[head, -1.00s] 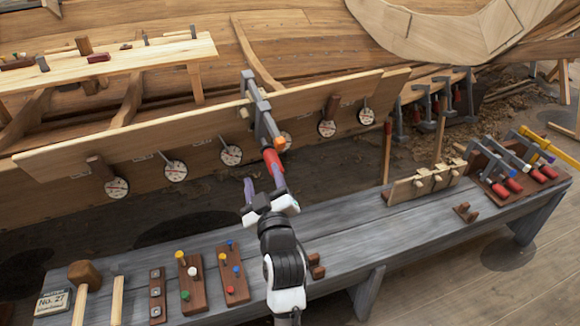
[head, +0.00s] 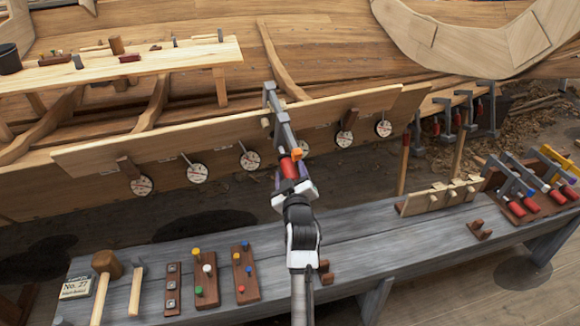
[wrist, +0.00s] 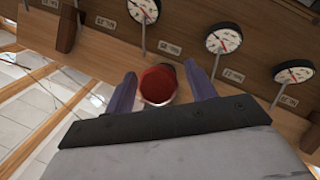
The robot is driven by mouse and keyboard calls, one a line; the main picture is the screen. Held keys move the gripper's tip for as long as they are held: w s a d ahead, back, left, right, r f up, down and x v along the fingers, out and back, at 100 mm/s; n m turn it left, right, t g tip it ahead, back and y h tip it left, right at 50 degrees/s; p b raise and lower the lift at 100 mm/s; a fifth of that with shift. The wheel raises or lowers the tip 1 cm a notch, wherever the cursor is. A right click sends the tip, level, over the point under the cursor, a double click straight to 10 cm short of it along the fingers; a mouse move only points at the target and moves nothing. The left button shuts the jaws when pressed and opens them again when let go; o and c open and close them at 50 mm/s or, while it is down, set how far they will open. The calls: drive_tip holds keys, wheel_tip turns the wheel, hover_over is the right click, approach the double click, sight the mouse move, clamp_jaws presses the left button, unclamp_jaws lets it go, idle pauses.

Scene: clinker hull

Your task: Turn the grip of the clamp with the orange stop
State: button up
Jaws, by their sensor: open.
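The clamp (head: 279,115) is a grey bar clamp fixed over the top edge of the long plank, with an orange stop (head: 296,153) low on its bar. Its red grip (head: 288,168) points down toward me. My gripper (head: 291,184) is at the lower end of the grip. In the wrist view the round red end of the grip (wrist: 158,84) sits between the two purple fingers of my gripper (wrist: 163,88). The fingers are open, with a narrow gap visible on each side. The far part of the grip is hidden behind its end.
Several round dials (head: 250,160) hang along the plank (head: 215,150). The grey bench (head: 350,235) below holds a mallet (head: 106,264), peg boards (head: 245,272) and a rack of other clamps with red grips (head: 516,208). The bench middle is mostly clear.

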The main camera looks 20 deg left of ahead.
drive_tip(key=shift+x, duration=0.9)
drive_tip(key=shift+c, duration=0.3)
drive_tip(key=c, duration=0.9)
drive_tip(key=shift+c, duration=0.2)
drive_tip(key=shift+f+m+g+y+b, duration=0.15)
drive_tip(key=shift+m+g+y+b, duration=0.75)
drive_tip(key=shift+m+b, duration=0.1)
drive_tip(key=shift+s+a+m+g+y+b, duration=0.1)
drive_tip(key=shift+m+g+y+b, duration=0.65)
drive_tip(key=shift+m+b, duration=0.2)
drive_tip(key=shift+s+a+f+m+g+y+b, duration=0.1)
drive_tip(key=shift+m+g+y+b, duration=0.75)
drive_tip(key=shift+m+y+b, duration=0.3)
drive_tip(key=shift+s+m+g+y+b, duration=0.1)
drive_tip(key=shift+m+g+y+b, duration=0.4)
drive_tip(key=shift+m+y+b, duration=0.4)
